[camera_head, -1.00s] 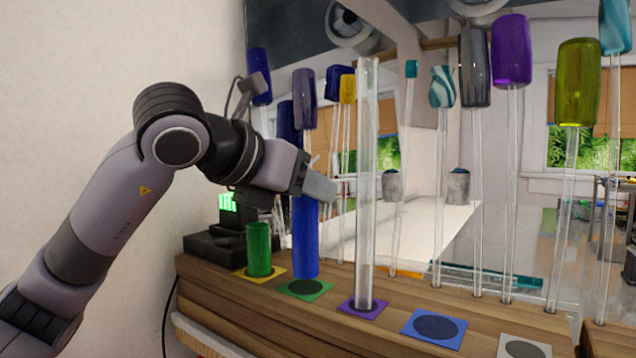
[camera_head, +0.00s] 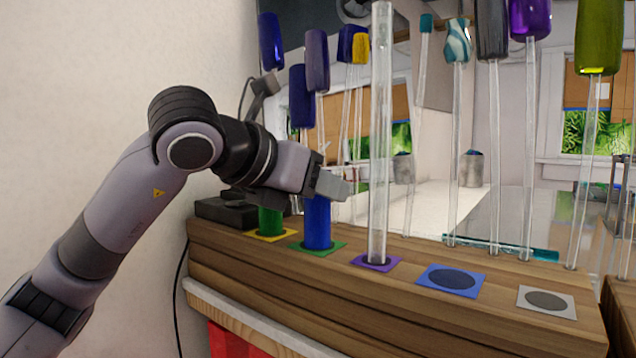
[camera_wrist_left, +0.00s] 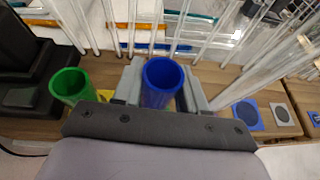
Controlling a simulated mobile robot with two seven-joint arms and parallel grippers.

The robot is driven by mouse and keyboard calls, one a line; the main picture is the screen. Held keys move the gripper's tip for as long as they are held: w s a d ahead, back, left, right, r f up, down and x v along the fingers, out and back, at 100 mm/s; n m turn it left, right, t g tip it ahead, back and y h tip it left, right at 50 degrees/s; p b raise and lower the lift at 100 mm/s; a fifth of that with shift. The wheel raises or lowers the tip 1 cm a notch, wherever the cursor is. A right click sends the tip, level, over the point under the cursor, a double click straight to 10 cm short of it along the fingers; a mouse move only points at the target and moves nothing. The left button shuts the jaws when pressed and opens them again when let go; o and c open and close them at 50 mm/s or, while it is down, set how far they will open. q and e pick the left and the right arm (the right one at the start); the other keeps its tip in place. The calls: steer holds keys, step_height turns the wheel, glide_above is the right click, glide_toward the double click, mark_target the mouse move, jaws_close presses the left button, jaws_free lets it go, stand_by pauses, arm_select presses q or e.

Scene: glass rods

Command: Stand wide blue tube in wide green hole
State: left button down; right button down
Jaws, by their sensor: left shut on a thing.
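The wide blue tube (camera_head: 318,222) stands upright at the green square (camera_head: 297,245), and its lower end meets the square's dark hole. How deep it sits cannot be told. My left gripper (camera_head: 333,185) is shut on the tube near its top. In the left wrist view the open blue rim (camera_wrist_left: 163,74) shows between the two fingers (camera_wrist_left: 160,95). My right gripper is not in view.
A green tube (camera_head: 270,222) stands left in the yellow square. A tall clear tube (camera_head: 380,140) stands right in the purple square. The blue square (camera_head: 478,279) and grey square (camera_head: 565,302) are empty. Glass rods with coloured tops stand behind.

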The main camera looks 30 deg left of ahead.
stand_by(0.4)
arm_select(q)
steer(key=shift+b, duration=0.3)
stand_by(0.6)
steer(key=shift+f, duration=0.1)
stand_by(0.4)
steer(key=shift+f+b, duration=0.5)
steer(key=shift+b, duration=0.1)
steer(key=c, duration=0.9)
jaws_free()
steer(key=shift+s, duration=0.1)
